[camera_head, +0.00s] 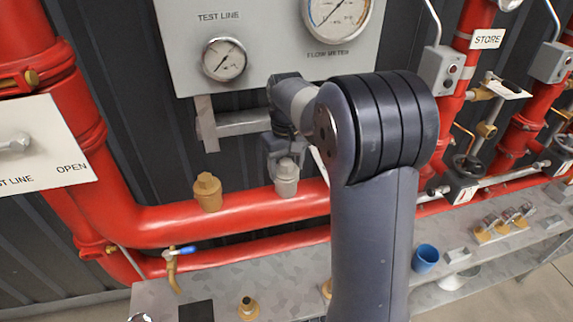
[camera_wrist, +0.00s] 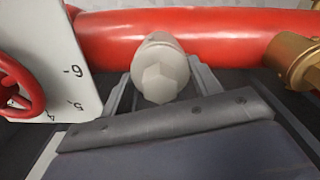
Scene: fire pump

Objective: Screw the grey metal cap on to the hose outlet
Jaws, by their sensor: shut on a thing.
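The grey metal cap (camera_head: 286,178) is at the top edge of the big horizontal red pipe, right below my gripper (camera_head: 285,155). In the wrist view the cap (camera_wrist: 160,76) shows its hexagonal end towards the camera. The two fingers of my gripper (camera_wrist: 162,88) stand on either side of it, shut on it. The cap lines up with the red pipe (camera_wrist: 195,35) behind it. The hose outlet is hidden behind the cap, so I cannot tell how far the cap is seated or whether it is threaded.
A brass cap (camera_head: 207,192) stands on the same pipe to the left; it also shows at the right of the wrist view (camera_wrist: 294,58). A gauge panel (camera_head: 260,50) is above. A grey bench (camera_head: 250,275) below carries brass fittings and a blue cup (camera_head: 425,258).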

